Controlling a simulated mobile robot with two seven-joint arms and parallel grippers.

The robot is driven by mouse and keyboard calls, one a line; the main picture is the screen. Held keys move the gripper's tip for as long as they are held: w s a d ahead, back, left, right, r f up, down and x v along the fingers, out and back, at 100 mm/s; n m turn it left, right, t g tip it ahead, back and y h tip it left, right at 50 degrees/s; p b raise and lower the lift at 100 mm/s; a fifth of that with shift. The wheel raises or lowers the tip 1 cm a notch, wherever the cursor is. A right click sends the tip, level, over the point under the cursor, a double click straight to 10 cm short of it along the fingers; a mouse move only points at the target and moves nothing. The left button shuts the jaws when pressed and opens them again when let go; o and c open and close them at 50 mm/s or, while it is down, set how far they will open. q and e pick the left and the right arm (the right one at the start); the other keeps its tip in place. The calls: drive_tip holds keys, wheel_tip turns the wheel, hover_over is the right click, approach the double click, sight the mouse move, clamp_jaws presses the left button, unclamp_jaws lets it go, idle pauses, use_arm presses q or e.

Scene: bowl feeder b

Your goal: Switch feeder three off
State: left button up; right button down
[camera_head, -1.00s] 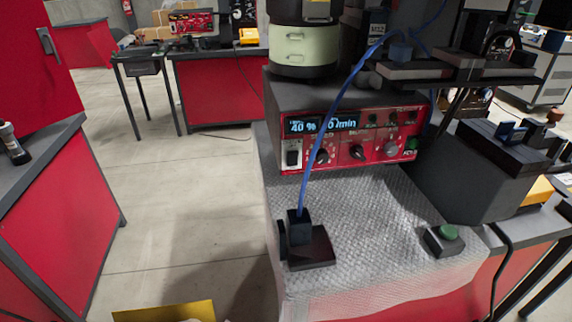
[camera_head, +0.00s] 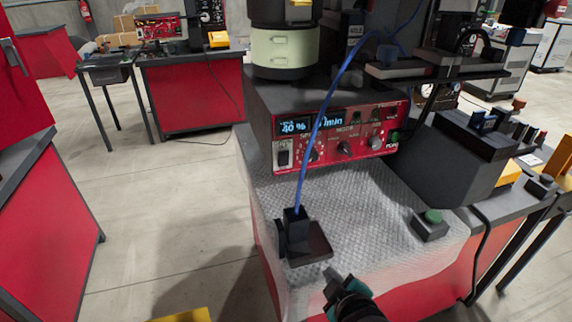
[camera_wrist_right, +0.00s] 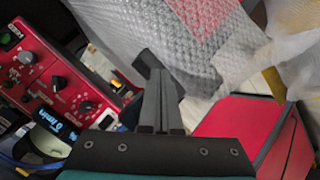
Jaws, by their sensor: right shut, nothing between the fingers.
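A feeder controller with a red front panel (camera_head: 372,146) stands at the back of the near table. I cannot make out a feeder number. My right gripper (camera_head: 330,276) is shut and empty at the table's front edge, well short of the panel. In the right wrist view its fingers (camera_wrist_right: 158,98) are together, with the red panel (camera_wrist_right: 38,75) at left. My left gripper is not in view.
A dark block with a blue cable (camera_head: 297,228) stands on a black plate. A green button box (camera_head: 431,224) sits at right. Bubble wrap (camera_head: 375,205) covers the tabletop between them. A pale green feeder unit (camera_head: 284,52) stands above the controller.

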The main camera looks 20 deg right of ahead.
sight(286, 156)
drive_tip(key=w+a+r+n+t+y, duration=0.2)
drive_tip(key=w+r+n+t, duration=0.5)
drive_tip(key=r+n, duration=0.3)
drive_tip(key=shift+w+a+r+t, duration=0.2)
drive_tip(key=shift+w+r+t, duration=0.25)
drive_tip(key=shift+r, duration=0.8)
drive_tip(key=w, duration=0.4)
drive_tip(key=w+r+b, duration=0.1)
drive_tip(key=w, duration=0.7)
drive_tip(key=shift+w+a+r+b, duration=0.2)
drive_tip(key=shift+w+r+b, duration=0.05)
drive_tip(key=shift+w+b, duration=0.05)
drive_tip(key=shift+w, duration=0.3)
drive_tip(key=shift+w+r, duration=0.1)
drive_tip(key=shift+w, duration=0.15)
